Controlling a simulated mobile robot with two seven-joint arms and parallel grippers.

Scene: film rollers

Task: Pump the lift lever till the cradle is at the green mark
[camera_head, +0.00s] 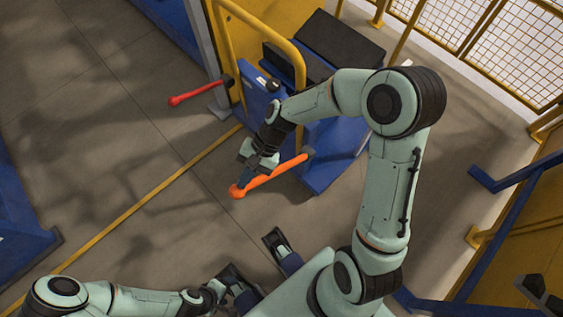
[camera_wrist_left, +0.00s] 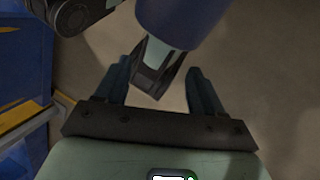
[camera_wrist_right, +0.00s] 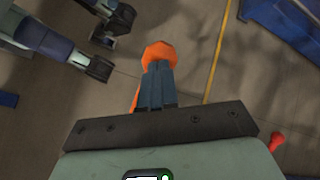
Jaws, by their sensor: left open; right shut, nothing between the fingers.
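An orange lever (camera_head: 277,173) sticks out low from the blue machine base (camera_head: 335,160), its rounded end toward the lower left. My right gripper (camera_head: 243,181) is shut and empty, with its fingers over the lever near that end. In the right wrist view the orange knob (camera_wrist_right: 158,50) shows just beyond the closed fingertips (camera_wrist_right: 160,66); I cannot tell whether they touch. My left gripper (camera_head: 243,284) is open and empty, low in the head view, beside my own base. I cannot make out the cradle or the green mark.
A red-handled lever (camera_head: 195,94) juts out left of the yellow frame (camera_head: 240,60). Black blocks (camera_head: 338,42) sit behind a yellow rail. A yellow floor line (camera_head: 150,196) crosses open grey floor. Blue structures stand at left (camera_head: 22,245) and right (camera_head: 505,215).

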